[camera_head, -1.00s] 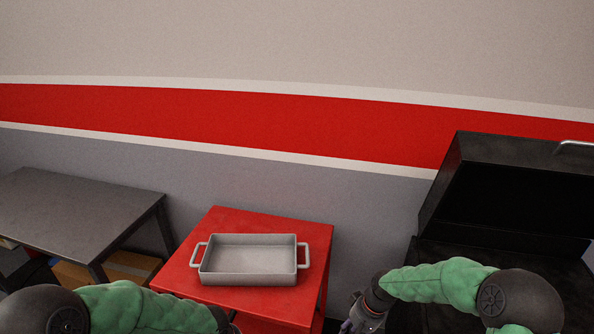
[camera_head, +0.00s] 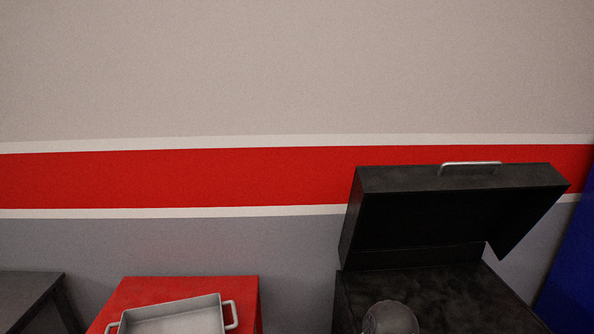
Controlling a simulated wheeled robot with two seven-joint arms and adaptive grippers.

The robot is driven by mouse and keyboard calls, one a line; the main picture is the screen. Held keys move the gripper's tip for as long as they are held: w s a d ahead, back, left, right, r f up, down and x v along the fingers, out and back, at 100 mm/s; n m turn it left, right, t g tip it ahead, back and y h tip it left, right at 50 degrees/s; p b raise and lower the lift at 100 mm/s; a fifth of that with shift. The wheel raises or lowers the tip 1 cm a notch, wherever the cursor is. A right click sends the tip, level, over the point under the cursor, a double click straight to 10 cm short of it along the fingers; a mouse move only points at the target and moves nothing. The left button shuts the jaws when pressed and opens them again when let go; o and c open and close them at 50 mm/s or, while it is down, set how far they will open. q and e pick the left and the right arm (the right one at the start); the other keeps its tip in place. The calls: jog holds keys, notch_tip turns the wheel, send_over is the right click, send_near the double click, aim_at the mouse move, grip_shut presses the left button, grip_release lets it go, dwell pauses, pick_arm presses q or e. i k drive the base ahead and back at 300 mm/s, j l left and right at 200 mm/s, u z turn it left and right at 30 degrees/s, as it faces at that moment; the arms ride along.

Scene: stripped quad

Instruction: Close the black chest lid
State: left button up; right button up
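The black chest (camera_head: 455,288) stands at the lower right, against the wall. Its lid (camera_head: 450,182) is open and tilted up, with the dark underside facing me. A silver handle (camera_head: 470,166) sits on the lid's upper edge. A rounded dark grey part of my arm shows at the bottom, in front of the chest's dark surface. Neither of my grippers is in view now.
A red table (camera_head: 190,286) stands left of the chest and carries a grey metal tray with two handles (camera_head: 175,318). A dark table (camera_head: 28,290) is at the far left. A blue object (camera_head: 572,270) stands at the right edge.

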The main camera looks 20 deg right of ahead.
aim_at(497, 203)
jog(key=z, duration=1.65)
